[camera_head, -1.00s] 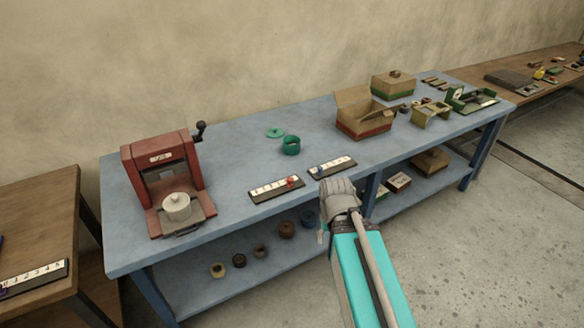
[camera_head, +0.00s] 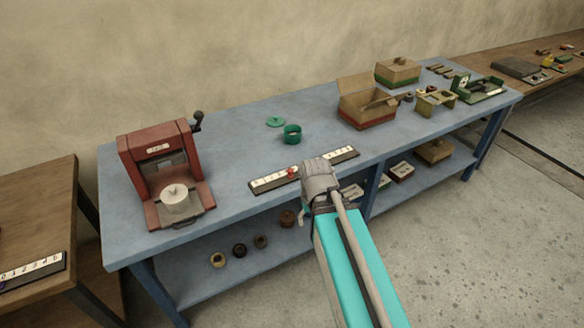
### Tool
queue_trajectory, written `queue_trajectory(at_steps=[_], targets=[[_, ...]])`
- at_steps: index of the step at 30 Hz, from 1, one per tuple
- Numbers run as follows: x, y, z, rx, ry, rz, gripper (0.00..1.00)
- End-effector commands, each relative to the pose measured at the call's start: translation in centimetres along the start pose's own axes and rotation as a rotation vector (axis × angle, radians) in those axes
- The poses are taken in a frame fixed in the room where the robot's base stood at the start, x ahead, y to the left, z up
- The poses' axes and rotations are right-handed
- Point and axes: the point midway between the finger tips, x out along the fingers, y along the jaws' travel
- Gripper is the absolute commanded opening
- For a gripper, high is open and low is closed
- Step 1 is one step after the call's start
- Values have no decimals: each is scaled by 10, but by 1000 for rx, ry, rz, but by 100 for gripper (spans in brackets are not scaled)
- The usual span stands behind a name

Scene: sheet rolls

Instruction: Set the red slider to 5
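The red slider (camera_head: 292,171) is a small red knob on a numbered white scale strip (camera_head: 268,181) with a dark base, at the front edge of the blue table. The knob sits toward the right part of the visible scale; the number beside it is too small to read. My gripper (camera_head: 316,166) is just right of the red knob, over the front edge, and covers the strip's right end. The gripper's back faces the camera and its fingertips are hidden, so I cannot tell if it touches the knob or is open.
A red press (camera_head: 160,165) with a white cylinder (camera_head: 176,199) stands at left. A green cup (camera_head: 292,134) and lid (camera_head: 275,122) sit behind. An open box (camera_head: 367,108) stands at right.

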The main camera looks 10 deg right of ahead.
Motion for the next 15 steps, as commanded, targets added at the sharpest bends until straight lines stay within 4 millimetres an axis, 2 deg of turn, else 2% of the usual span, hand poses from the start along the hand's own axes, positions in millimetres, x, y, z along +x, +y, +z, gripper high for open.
queue_trajectory(at_steps=[5,8,11,15], targets=[[-9,0,-26,-4,0,0,70],[-17,0,-52,-8,0,0,70],[-27,0,-84,-14,0,0,70],[-43,-8,-137,-28,0,0,70]])
